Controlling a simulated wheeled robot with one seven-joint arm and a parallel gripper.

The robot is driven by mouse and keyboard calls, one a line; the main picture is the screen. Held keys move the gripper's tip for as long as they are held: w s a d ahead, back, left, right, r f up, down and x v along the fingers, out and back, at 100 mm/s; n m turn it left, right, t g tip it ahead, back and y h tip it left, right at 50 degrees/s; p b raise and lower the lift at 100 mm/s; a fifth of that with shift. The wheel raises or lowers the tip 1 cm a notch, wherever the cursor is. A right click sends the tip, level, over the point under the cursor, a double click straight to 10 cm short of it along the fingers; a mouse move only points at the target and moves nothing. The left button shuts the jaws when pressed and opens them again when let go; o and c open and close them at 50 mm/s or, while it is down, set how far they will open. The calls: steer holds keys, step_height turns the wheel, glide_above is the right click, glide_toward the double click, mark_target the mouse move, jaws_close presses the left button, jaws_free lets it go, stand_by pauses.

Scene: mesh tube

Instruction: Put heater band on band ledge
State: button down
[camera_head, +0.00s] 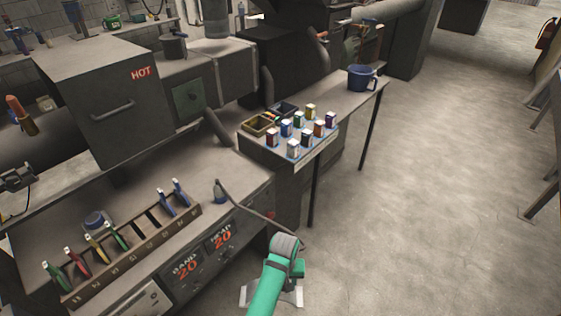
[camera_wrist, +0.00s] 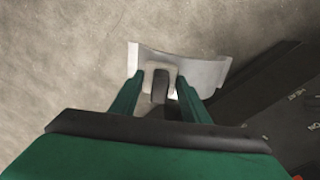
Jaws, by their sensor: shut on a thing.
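My gripper (camera_wrist: 158,88) is shut on a pale grey curved metal piece with a small bracket, which I take to be the heater band (camera_wrist: 197,70). The band spans past both green fingers, over bare floor. In the head view my green arm reaches in from the bottom. The ends of the band (camera_head: 243,296) show as pale patches either side of it, in front of the console and below the bench top. I cannot tell which surface is the band ledge.
Small coloured boxes (camera_head: 306,138) and a blue mug (camera_head: 361,78) stand farther back. A box marked HOT (camera_head: 110,105) stands behind.

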steer(key=shift+s+a+f, duration=0.3)
steer(key=shift+s+f, duration=0.1)
steer(key=shift+s, duration=0.15)
steer(key=shift+s+a+f, duration=0.25)
steer(key=shift+s+f, duration=0.1)
steer(key=shift+s, duration=0.15)
stand_by(1.6)
